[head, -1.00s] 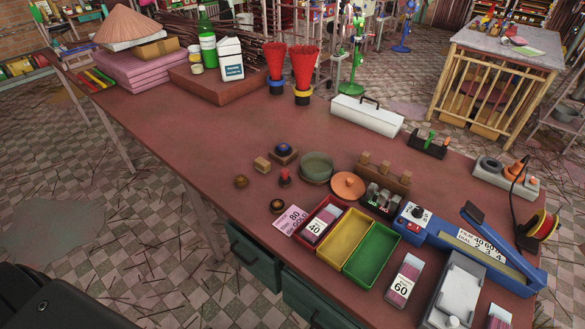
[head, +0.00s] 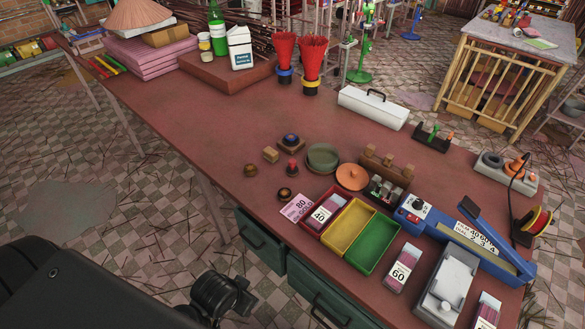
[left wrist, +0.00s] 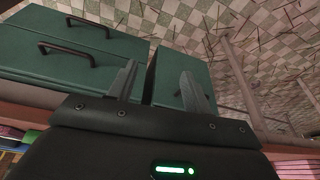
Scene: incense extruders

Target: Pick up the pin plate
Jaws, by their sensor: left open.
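I cannot tell for sure which thing is the pin plate. Small round and block-like parts lie in the middle of the table: a dark disc with a light centre (head: 284,194), a small brown round part (head: 251,170), a red-topped piece (head: 292,167), and a square block with a dark blue round top (head: 291,141). In the left wrist view my left gripper (left wrist: 160,82) is open and empty, its two fingers apart in front of green drawers (left wrist: 65,50). It is off the table's side, away from these parts. My right gripper is not in view.
A green-grey bowl (head: 323,157) and an orange lid (head: 351,177) stand beside the parts. Red, yellow (head: 349,228) and green trays are in front, with a blue sealer (head: 470,240) to the right. The table's left-middle is clear (head: 190,120).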

